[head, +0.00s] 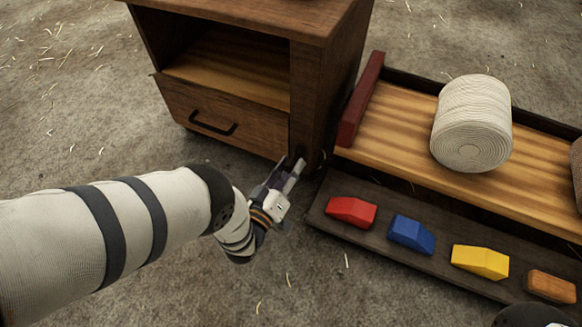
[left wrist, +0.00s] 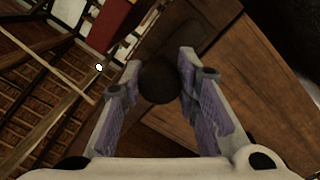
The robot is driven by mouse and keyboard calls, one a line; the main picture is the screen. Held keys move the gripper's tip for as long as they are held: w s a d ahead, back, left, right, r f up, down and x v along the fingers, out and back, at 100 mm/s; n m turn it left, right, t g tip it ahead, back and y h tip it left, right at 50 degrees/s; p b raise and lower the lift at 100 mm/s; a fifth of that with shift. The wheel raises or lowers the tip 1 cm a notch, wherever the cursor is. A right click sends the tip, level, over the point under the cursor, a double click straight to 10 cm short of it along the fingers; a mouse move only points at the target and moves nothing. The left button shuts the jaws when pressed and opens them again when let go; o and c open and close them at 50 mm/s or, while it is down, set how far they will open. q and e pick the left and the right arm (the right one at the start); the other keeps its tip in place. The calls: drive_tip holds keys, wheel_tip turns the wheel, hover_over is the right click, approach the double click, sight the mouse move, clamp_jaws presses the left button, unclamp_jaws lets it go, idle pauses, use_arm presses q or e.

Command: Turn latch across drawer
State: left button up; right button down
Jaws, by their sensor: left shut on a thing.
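The wooden cabinet (head: 335,75) has an open compartment above a drawer (head: 222,118) with a dark handle (head: 213,124). The drawer looks closed. My left gripper (head: 290,170) is at the lower right front corner of the cabinet, beside the drawer's right edge. In the left wrist view, its two purple-padded fingers (left wrist: 160,75) are shut on a dark round knob (left wrist: 158,83) in front of brown wood, which looks like the latch's knob. The latch's bar and its angle cannot be made out. In the head view the gripper hides the knob.
Right of the cabinet is a wooden tray (head: 400,135) with a dark red end block (head: 361,100) and a pale rope roll (head: 471,125). A dark front ledge (head: 375,255) bears red (head: 351,211), blue (head: 411,233), yellow (head: 480,261) and orange-brown (head: 551,286) blocks. Floor in front is clear.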

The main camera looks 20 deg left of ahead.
use_arm(q)
drive_tip(key=m+p, duration=0.1)
drive_tip(key=m, duration=0.6)
drive_tip(key=shift+a+m+g, duration=0.1)
drive_tip(key=shift+m+g, duration=0.2)
drive_tip(key=shift+m, duration=0.1)
drive_tip(key=m, duration=0.4)
drive_tip(key=shift+y, duration=0.3)
drive_tip(key=shift+m, duration=2)
drive_tip(key=shift+a, duration=0.1)
drive_tip(key=o, duration=1.2)
drive_tip(key=shift+c, duration=0.2)
drive_tip(key=s, duration=1.2)
drive_tip(key=shift+a+r, duration=0.15)
drive_tip(key=shift+r, duration=0.25)
